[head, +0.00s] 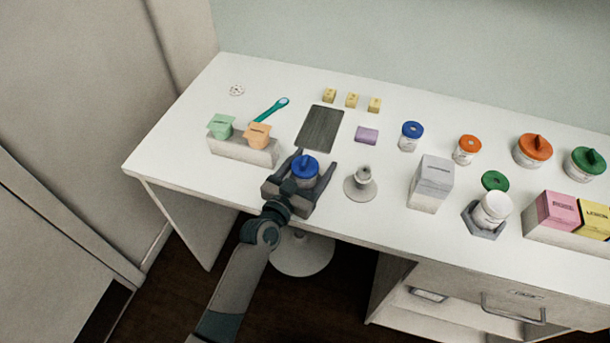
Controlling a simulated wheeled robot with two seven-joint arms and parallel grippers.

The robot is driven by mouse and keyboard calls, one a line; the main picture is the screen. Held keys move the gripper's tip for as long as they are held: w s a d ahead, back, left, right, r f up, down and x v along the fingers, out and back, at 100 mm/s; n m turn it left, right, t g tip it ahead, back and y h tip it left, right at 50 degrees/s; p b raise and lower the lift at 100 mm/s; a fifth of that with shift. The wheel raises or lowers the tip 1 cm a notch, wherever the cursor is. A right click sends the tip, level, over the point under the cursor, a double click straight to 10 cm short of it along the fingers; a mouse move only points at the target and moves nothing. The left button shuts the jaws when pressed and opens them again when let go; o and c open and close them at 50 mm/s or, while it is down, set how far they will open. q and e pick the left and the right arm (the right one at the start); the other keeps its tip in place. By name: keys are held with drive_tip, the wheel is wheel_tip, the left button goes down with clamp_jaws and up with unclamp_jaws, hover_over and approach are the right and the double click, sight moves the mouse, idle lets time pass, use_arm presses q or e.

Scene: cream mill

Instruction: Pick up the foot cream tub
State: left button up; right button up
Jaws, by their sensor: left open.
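A tub with a blue knobbed lid (305,166) stands upright near the front edge of the white table. I cannot read its label, so I cannot tell by text that it is the foot cream tub. My left gripper (314,160) is open, with one finger on each side of this tub. The tub's lower part is partly hidden by the gripper, and I cannot tell whether the fingers touch it. My right gripper is not in view.
A grey pedestal (361,187) stands close to the right. Jars with orange lid (467,149) and green lid (586,163), and boxes, crowd the right side.

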use_arm(q)
drive_tip(key=c, duration=1.4)
drive_tip(key=shift+o, duration=0.2)
drive_tip(key=shift+r, duration=0.15)
